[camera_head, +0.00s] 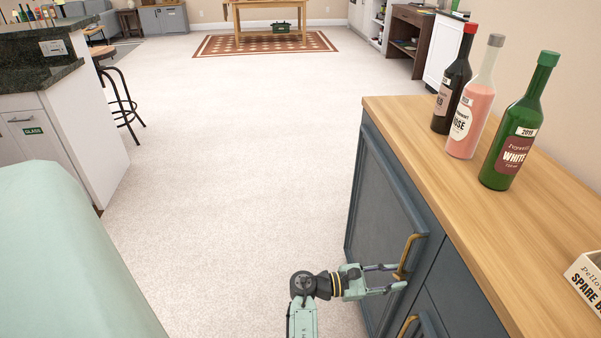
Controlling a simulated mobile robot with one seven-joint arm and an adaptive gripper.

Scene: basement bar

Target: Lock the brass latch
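A curved brass-coloured piece (409,254) is on the blue-grey cabinet door (382,215) at the lower right. A second brass-coloured piece (408,325) is on the cabinet front below it, cut by the bottom edge. I cannot tell whether either is the brass latch or a plain handle. My gripper (401,277) points right at the cabinet with its two fingers spread apart. Its fingertips are at the lower end of the upper brass piece. I cannot tell whether they touch it. Nothing is visibly held.
The wooden top (480,230) bears a dark bottle (453,92), a pink bottle (470,115), a green bottle (515,135) and a pale lettered box (588,280). The carpet (240,150) left of the cabinet is clear. A stool (118,90) stands by the bar counter (80,125).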

